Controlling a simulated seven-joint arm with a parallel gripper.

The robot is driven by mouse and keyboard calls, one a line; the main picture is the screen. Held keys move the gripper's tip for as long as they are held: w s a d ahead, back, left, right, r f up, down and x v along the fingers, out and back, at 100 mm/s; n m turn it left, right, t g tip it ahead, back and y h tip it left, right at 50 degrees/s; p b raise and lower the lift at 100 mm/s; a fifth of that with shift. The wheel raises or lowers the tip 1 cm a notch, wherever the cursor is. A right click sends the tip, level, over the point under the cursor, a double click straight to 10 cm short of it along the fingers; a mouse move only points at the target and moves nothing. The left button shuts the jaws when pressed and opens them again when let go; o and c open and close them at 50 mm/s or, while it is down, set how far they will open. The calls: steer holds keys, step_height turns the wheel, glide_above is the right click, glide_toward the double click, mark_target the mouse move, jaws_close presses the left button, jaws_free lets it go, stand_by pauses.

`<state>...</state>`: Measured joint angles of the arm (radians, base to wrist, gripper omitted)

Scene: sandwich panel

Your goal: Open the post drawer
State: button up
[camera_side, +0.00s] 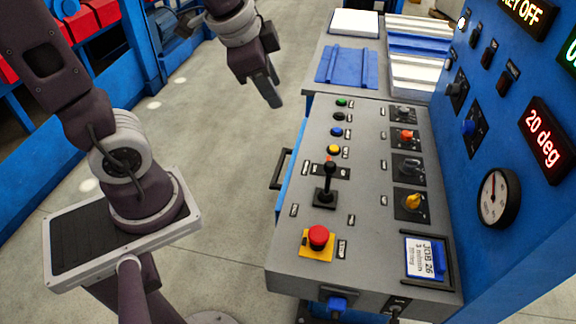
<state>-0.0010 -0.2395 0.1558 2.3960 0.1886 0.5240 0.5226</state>
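The drawer front (291,187) is a narrow blue strip on the left side of the grey control console. Its dark bar handle (279,169) sticks out to the left over the floor. The drawer looks closed, but its front is seen nearly edge-on and largely hidden under the console top. My gripper (272,96) hangs at the top centre, pointing down, beyond the handle in the picture and apart from it. Its fingers overlap as one dark shape, so their opening is unclear. I see nothing held in it.
The console top (310,240) carries a joystick (325,185), a red stop button (318,238), several coloured buttons and knobs. A blue wall panel with displays and a gauge (498,198) rises at right. Blue and white panels lie behind. The floor left of the handle is clear.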

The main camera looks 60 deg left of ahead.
steer(key=w+a+f+m+g+y, duration=0.1)
steer(key=w+a+f+m+y, duration=0.1)
steer(key=w+a+f+m, duration=0.65)
steer(key=m+g, duration=0.1)
steer(key=m, duration=1.2)
glide_toward(279, 166)
steer(key=shift+w+a+f, duration=0.1)
steer(key=shift+a+f, duration=0.25)
steer(key=shift+f, duration=0.3)
steer(key=x, duration=0.6)
steer(key=shift+w+f, duration=0.15)
steer(key=shift+f, duration=0.15)
jaws_close()
